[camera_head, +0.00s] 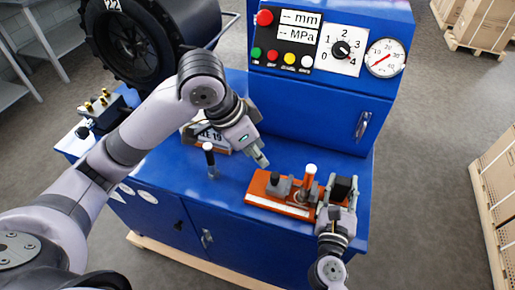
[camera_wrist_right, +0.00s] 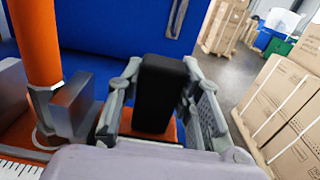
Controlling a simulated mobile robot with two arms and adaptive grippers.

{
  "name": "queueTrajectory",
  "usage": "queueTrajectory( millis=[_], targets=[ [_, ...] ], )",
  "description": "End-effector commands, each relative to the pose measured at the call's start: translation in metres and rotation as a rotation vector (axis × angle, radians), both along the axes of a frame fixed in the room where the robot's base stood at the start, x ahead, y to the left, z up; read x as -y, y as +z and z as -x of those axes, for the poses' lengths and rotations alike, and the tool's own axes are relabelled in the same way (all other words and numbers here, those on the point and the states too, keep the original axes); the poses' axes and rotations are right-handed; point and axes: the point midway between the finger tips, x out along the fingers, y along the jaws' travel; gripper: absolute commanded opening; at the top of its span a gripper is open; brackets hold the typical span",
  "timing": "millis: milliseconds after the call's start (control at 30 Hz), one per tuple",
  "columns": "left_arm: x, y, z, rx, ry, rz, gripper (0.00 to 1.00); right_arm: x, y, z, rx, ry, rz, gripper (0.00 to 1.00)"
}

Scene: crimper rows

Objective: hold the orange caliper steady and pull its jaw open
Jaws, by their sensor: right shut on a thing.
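The orange caliper (camera_head: 259,186) lies on the blue bench top, with a white scale (camera_head: 278,206) along its front edge. The post also shows in the right wrist view (camera_wrist_right: 36,45). My right gripper (camera_head: 341,190) is shut on the black block (camera_wrist_right: 161,90) at the caliper's right end, one finger on each side. My left gripper (camera_head: 261,160) hangs above and behind the caliper's left part, apart from it; its finger opening is too small to tell.
A control panel (camera_head: 285,40) and gauge (camera_head: 385,57) rise behind, and a black wheel (camera_head: 130,45) is at the back left. Cartons (camera_head: 497,170) stand at the right.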

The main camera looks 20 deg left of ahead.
Motion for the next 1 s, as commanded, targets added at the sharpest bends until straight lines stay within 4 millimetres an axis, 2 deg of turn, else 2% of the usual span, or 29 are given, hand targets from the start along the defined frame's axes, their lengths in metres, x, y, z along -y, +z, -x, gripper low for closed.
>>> queueTrajectory(
  millis=[67, 100, 400, 767, 867, 1000],
  targets=[
    [0.0, 0.0, 0.0, 0.0, 0.0, 0.0, 0.29, 0.002, 0.0, 0.0, 0.0, -0.004, 0.001, 0.0],
    [0.0, 0.0, 0.0, 0.0, 0.0, 0.0, 0.29, 0.002, 0.0, 0.0, 0.0, -0.004, 0.001, 0.35],
    [0.0, 0.0, 0.0, 0.0, 0.0, 0.0, 0.29, 0.001, 0.0, 0.0, 0.0, -0.002, 0.0, 0.55],
    [0.0, 0.0, 0.0, 0.0, 0.0, 0.0, 0.29, 0.0, 0.0, 0.003, -0.001, 0.0, 0.0, 0.56],
    [0.0, 0.0, 0.0, 0.0, 0.0, 0.0, 0.29, 0.0, -0.001, 0.013, -0.002, 0.0, 0.0, 0.56],
    [0.0, 0.0, 0.0, 0.0, 0.0, 0.0, 0.29, 0.0, -0.001, 0.041, -0.003, 0.001, 0.001, 0.56]
  ],
)
